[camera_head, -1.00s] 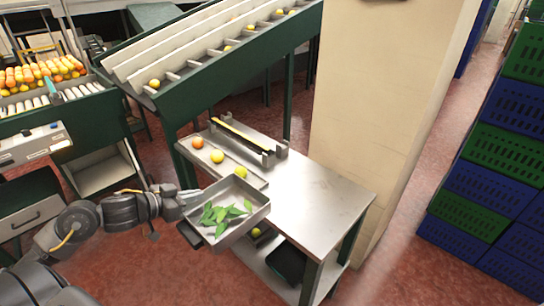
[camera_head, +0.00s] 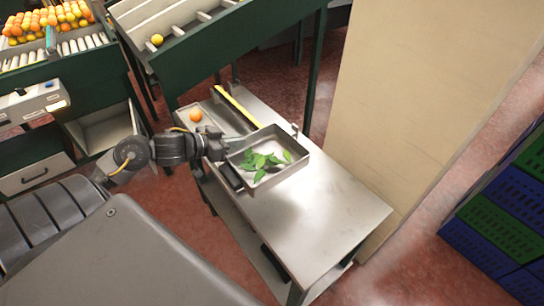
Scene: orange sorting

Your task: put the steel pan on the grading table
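The steel pan (camera_head: 294,170) is a square, shallow metal pan with green leaves (camera_head: 264,163) inside. It appears above the grading table (camera_head: 325,220), a steel-topped table with green legs. My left gripper (camera_head: 226,146) is at the pan's left side, by its dark handle (camera_head: 231,176), and appears shut on the pan; the fingertips are small and partly hidden. Whether the pan's underside touches the tabletop cannot be told. The pan hides part of the tray area behind it. My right gripper is not in view.
An orange (camera_head: 195,114) lies on the table's far left. A yellow strip (camera_head: 237,105) runs along a rail there. The table's front right is bare. A beige pillar (camera_head: 400,110) stands behind the table, and blue and green crates (camera_head: 500,225) are stacked at right.

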